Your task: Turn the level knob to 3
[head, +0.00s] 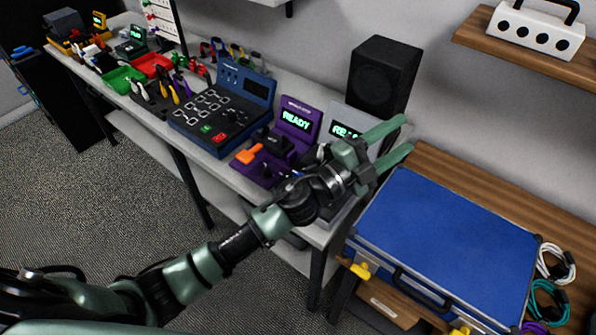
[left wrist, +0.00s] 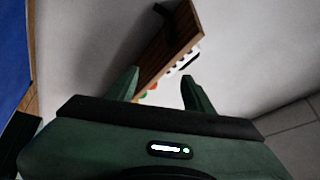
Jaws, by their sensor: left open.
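I cannot make out a knob marked level or any scale reading. A purple device (head: 296,114) on the grey bench shows READY in green. A grey device (head: 354,117) to its right has a similar lit display, and my left arm hides much of its lower part. A dark blue panel (head: 246,86) with several switches stands left of the purple device. My left gripper (head: 408,133) is open and empty, its fingers pointing right, in front of the wall past the grey device. Its fingers also show spread in the left wrist view (left wrist: 160,76). My right gripper is out of view.
A black speaker (head: 383,74) stands behind the grey device. A blue case (head: 440,235) lies on the wooden table at right, with coiled cables (head: 555,263) beside it. A wooden shelf (head: 510,42) is on the wall. Red (head: 153,65) and green (head: 121,80) bins are further left.

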